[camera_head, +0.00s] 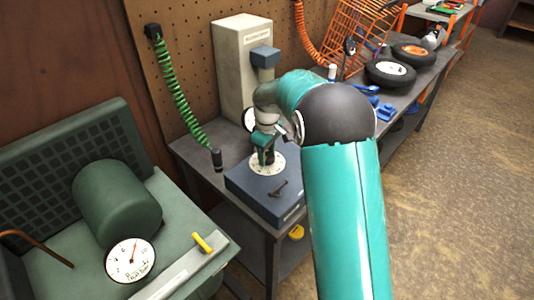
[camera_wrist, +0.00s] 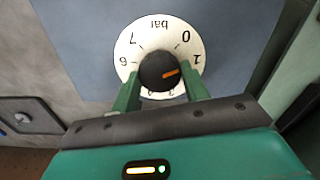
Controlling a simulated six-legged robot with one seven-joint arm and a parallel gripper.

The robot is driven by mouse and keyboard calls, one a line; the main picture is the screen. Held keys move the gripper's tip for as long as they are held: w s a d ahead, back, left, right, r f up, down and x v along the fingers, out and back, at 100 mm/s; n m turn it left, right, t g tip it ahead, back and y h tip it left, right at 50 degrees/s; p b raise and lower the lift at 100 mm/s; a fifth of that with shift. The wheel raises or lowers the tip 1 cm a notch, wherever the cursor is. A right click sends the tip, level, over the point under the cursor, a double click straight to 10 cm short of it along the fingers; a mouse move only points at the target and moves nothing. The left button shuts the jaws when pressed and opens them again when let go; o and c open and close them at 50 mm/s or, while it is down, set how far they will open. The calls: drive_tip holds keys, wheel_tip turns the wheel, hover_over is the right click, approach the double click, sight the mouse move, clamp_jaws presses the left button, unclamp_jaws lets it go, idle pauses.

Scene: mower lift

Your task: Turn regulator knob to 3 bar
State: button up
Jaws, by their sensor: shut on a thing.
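The regulator's round white dial (camera_wrist: 128,48) is marked in bar, with 0, 1, 6 and 7 readable. The lower numbers are partly covered by my gripper. At its centre is a black knob (camera_wrist: 152,68) with an orange pointer, which points right, roughly towards the 1. My gripper (camera_wrist: 160,78) is shut on the knob, one green finger on each side. In the head view my gripper (camera_head: 264,153) reaches down onto the dial (camera_head: 272,168) on top of a blue box (camera_head: 250,187), and the knob is hidden there.
A round gauge (camera_head: 130,260) and a green cylinder (camera_head: 115,202) stand at the lower left. A green coiled hose (camera_head: 178,90) hangs left of the dial. A black handle (camera_head: 279,188) lies on the box. A grey cabinet (camera_head: 231,70) stands behind; wheels (camera_head: 390,72) lie right.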

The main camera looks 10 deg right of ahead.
drive_tip(key=m, duration=1.8)
drive_tip(key=shift+r, duration=0.1)
drive_tip(key=shift+m, duration=0.3)
drive_tip(key=o, duration=1)
drive_tip(key=shift+c, duration=0.2)
drive_tip(key=shift+d, duration=0.1)
